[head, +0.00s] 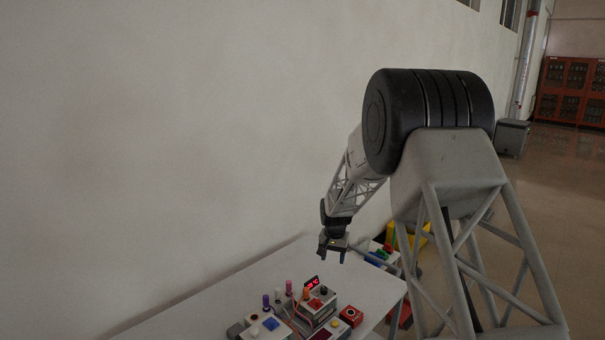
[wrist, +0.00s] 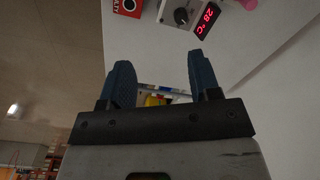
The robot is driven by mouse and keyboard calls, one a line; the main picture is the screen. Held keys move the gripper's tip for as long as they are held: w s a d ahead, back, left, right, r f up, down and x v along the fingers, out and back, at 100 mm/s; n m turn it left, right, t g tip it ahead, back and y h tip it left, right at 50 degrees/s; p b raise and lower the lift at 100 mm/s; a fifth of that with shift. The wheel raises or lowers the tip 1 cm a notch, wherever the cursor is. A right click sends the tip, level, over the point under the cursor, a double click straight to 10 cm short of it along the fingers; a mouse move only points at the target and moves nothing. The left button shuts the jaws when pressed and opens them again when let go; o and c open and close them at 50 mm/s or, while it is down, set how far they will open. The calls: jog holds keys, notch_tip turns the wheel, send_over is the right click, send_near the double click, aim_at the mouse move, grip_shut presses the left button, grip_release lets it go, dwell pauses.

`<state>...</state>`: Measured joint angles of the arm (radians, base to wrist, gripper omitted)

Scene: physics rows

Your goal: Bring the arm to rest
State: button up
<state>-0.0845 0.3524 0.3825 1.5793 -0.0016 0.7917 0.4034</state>
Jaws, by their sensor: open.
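My gripper (head: 332,257) hangs from my arm above the white table (head: 262,278), over its back part near the wall. In the wrist view my gripper (wrist: 162,72) shows two dark blue fingers spread apart with nothing held between them. A device with a lit red display (head: 312,282) stands on the table in front of and below the gripper, apart from it. Its display (wrist: 207,18) also shows at the top of the wrist view, reading about 28 °C, beside a dark knob (wrist: 181,16).
A red box with a round black button (head: 351,316) stands near the table's right edge. A white-and-blue switch box (head: 270,324) and several coloured pegs are at the front. A container with coloured items (head: 378,252) lies behind the gripper. The wall borders the table's left.

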jog(key=s+d+r+n+t, duration=0.1)
jog(key=s+d+r, duration=0.2)
jog(key=s+r, duration=0.9)
jog(key=s+d+r+n, duration=0.1)
jog(key=s+d+r, duration=0.1)
jog(key=s+r, duration=1)
jog(key=s+d+n+t, duration=0.1)
jog(key=s+d, duration=0.1)
jog(key=s, duration=3.2)
jog(key=shift+d+r, duration=0.2)
jog(key=shift+d, duration=0.2)
